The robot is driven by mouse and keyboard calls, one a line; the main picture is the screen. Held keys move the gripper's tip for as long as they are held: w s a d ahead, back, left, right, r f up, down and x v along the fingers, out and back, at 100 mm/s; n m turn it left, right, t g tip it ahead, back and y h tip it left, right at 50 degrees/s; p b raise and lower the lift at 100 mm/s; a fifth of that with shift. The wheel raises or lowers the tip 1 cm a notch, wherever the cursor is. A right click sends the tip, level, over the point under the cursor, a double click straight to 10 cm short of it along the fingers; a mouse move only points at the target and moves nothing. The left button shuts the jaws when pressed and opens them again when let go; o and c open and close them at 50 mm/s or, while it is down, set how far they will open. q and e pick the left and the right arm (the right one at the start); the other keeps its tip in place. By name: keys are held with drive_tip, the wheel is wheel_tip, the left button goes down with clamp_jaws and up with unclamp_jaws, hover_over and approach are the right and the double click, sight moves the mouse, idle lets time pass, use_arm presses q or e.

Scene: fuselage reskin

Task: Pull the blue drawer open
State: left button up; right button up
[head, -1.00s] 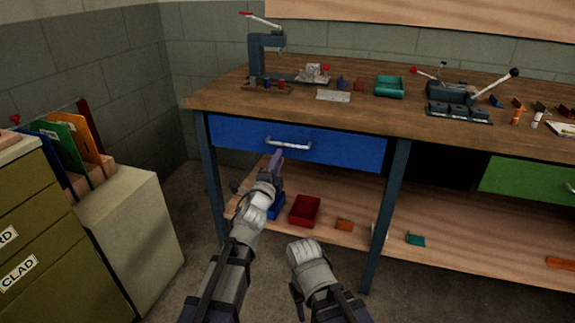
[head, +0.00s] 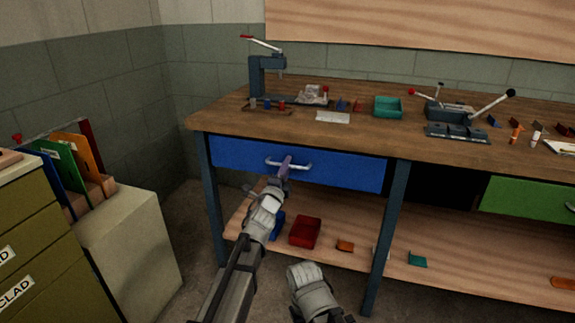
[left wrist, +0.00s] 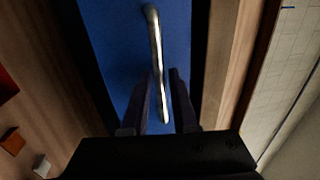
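The blue drawer (head: 340,168) is shut under the left part of the workbench, with a light metal bar handle (head: 300,165) on its front. My left gripper (head: 285,166) is at the handle in the head view. In the left wrist view its two fingers (left wrist: 167,95) are apart, with the handle (left wrist: 155,50) running between them over the blue front. I cannot tell whether the fingers touch the handle. My right gripper is hidden or below the picture; only my right wrist shows at the bottom.
The wooden workbench top (head: 350,130) carries a press, a teal tray (head: 388,107) and a clamp fixture. A lower shelf holds a red bin (head: 305,232) and small parts. A green drawer (head: 525,200) is at the right. A cabinet with folders stands at the left.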

use_arm(q)
drive_tip(key=shift+w+d+r, duration=0.1)
drive_tip(key=shift+w, duration=0.2)
drive_tip(key=shift+c, duration=0.4)
clamp_jaws()
drive_tip(key=shift+s, duration=0.1)
idle(0.7)
